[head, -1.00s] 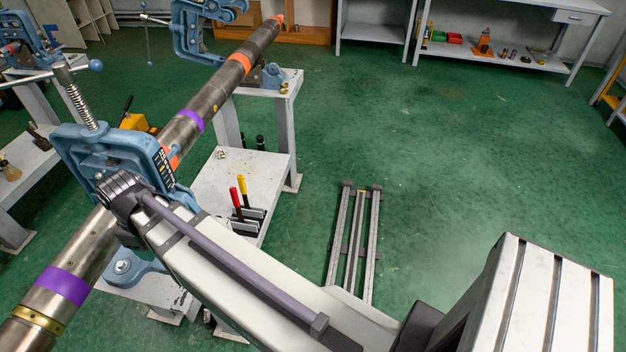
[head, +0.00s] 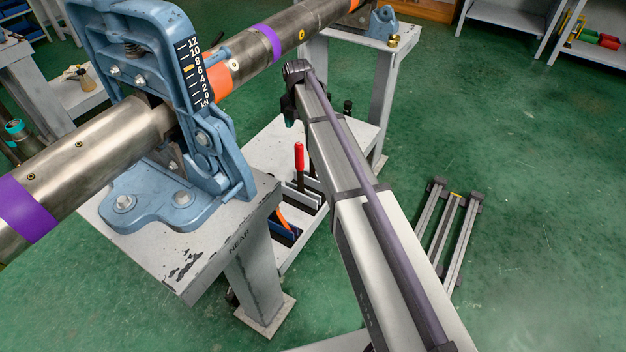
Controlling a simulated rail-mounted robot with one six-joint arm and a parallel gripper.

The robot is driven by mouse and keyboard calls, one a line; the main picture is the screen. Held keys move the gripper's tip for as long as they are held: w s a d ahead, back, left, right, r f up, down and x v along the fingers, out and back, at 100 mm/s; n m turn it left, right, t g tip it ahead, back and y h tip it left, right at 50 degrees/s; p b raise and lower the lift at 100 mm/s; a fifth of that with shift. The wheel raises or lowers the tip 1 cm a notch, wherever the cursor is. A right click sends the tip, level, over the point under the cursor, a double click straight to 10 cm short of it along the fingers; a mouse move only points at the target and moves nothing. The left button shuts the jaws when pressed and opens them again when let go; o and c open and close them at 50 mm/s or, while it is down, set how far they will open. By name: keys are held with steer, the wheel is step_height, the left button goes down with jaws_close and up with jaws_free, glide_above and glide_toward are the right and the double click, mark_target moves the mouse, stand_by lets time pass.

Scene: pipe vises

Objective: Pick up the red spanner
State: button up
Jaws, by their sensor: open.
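The red spanner (head: 299,158) stands upright with its red handle up, in a rack (head: 318,192) on the low grey-white shelf. Its lower end is hidden in the rack. My gripper (head: 289,112) is at the far end of my arm, above and behind the red handle in the picture and apart from it. It is small, dark and partly hidden by my arm; I see nothing held in it, and it is open.
A blue pipe vise (head: 160,85) clamps a long steel pipe (head: 95,145) on the near stand (head: 205,240), left of the rack. An orange-handled tool (head: 282,218) is in the rack's near part. My arm covers the right side.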

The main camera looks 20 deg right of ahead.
mark_target(299, 144)
steer(key=shift+s, duration=0.1)
step_height(299, 144, down, 5)
steer(key=b, duration=0.5)
steer(key=shift+a, duration=0.15)
step_height(299, 144, down, 6)
steer(key=b, duration=0.6)
steer(key=shift+a, duration=0.1)
steer(key=shift+r, duration=0.3)
jaws_close()
